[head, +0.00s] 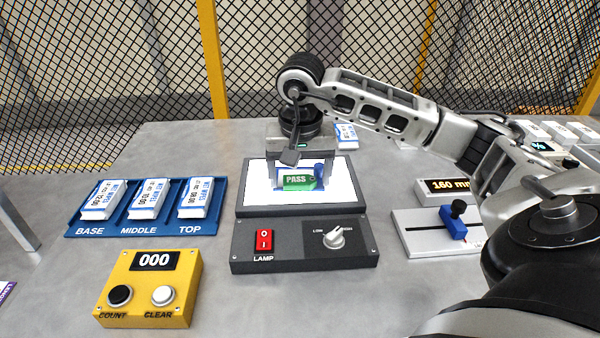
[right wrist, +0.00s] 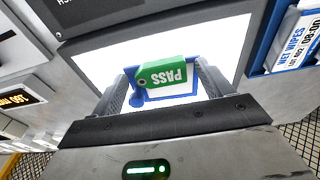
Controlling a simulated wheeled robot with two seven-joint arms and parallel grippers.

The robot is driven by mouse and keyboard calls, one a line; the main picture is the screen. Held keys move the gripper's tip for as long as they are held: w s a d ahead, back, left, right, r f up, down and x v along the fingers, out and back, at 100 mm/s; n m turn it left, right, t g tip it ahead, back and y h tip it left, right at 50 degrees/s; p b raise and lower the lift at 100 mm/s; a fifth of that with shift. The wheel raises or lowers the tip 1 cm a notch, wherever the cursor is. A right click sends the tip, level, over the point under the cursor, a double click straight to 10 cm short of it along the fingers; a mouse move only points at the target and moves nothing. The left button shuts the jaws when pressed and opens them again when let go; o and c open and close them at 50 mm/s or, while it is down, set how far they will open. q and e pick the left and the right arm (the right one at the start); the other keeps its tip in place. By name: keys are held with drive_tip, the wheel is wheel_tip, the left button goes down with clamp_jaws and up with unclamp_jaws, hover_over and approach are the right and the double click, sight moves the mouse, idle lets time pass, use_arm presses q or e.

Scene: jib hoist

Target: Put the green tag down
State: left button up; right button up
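The green tag (head: 299,183), marked PASS, is over the lit white panel (head: 256,198) of the lamp box. In the right wrist view the tag (right wrist: 163,73) shows between my two fingertips, with slim gaps on both sides. I cannot tell whether the tag touches the panel. My left gripper is not in view.
The lamp box has a red switch (head: 264,240) and a dial (head: 334,238). A blue tray (head: 142,229) with wipes packs is at left. A yellow counter box (head: 150,288) is in front of it. A slider gauge (head: 425,232) is at right. A pack (head: 346,136) lies behind.

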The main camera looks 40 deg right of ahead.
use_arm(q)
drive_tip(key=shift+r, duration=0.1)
use_arm(e)
drive_tip(key=shift+r, duration=0.3)
use_arm(q)
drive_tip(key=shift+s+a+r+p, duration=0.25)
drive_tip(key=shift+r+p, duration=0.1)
drive_tip(key=shift+p, duration=0.9)
use_arm(e)
wheel_tip(320, 180, up, 12)
drive_tip(key=s+a, duration=0.1)
drive_tip(key=shift+s+f, duration=0.2)
drive_tip(key=shift+f, duration=0.05)
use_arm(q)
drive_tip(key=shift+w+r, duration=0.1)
use_arm(e)
drive_tip(key=shift+a, duration=0.1)
